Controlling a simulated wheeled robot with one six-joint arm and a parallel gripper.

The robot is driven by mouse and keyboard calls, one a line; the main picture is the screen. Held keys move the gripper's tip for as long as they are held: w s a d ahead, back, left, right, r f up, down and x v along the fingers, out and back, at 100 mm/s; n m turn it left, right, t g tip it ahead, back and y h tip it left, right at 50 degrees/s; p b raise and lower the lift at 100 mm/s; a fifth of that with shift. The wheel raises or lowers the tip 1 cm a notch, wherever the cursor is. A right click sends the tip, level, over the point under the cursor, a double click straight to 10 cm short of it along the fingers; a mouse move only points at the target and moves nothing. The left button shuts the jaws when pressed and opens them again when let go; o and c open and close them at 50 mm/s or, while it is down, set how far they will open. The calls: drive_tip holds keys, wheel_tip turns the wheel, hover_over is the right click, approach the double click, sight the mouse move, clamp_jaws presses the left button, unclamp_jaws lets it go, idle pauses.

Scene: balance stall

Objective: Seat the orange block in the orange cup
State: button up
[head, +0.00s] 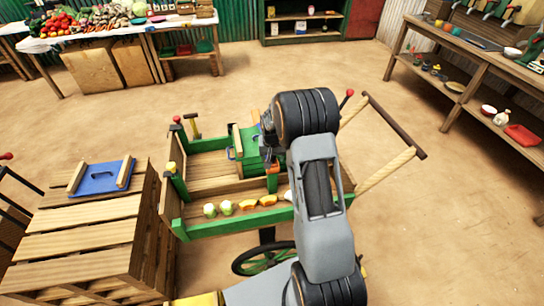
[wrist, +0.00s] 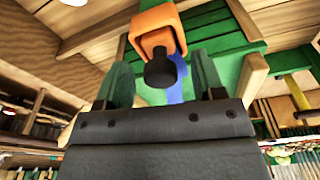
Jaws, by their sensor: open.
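An orange piece (wrist: 157,28) with a squarish, bracket-like shape shows at the top middle of the wrist view. A dark round knob (wrist: 160,70) is at its near end. I cannot tell whether this piece is the block or the cup. My gripper (wrist: 160,80) is open, with one green finger on each side of the knob. I cannot tell whether they touch it. In the head view a small orange piece (head: 272,168) shows at the green panel (head: 247,141) on the cart, beside my arm. My arm hides much of that spot and my gripper there.
The green-framed wooden cart (head: 198,229) holds several yellow and green vegetables (head: 226,207) along its front. A blue board (head: 102,177) with wooden bars lies on a slatted crate (head: 75,240) at left. Shelves stand at right; open floor lies behind the cart.

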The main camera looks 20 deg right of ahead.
wheel_tip(320, 180, up, 14)
drive_tip(key=s, duration=0.2)
drive_tip(key=s+a+r+n+p, duration=0.1)
drive_tip(key=s+a+r, duration=0.2)
drive_tip(key=s, duration=0.4)
drive_tip(key=s+a+r+n+t+p, duration=0.1)
drive_tip(key=s+a+r+n, duration=0.1)
drive_tip(key=s, duration=0.6)
drive_tip(key=s+a+r+n+t+p, duration=0.1)
drive_tip(key=s+a+r, duration=0.2)
drive_tip(key=s+a, duration=0.3)
drive_tip(key=shift+s+a+r+n+y, duration=0.15)
drive_tip(key=shift+s+r+n+y, duration=0.2)
drive_tip(key=shift+s, duration=0.35)
idle(0.3)
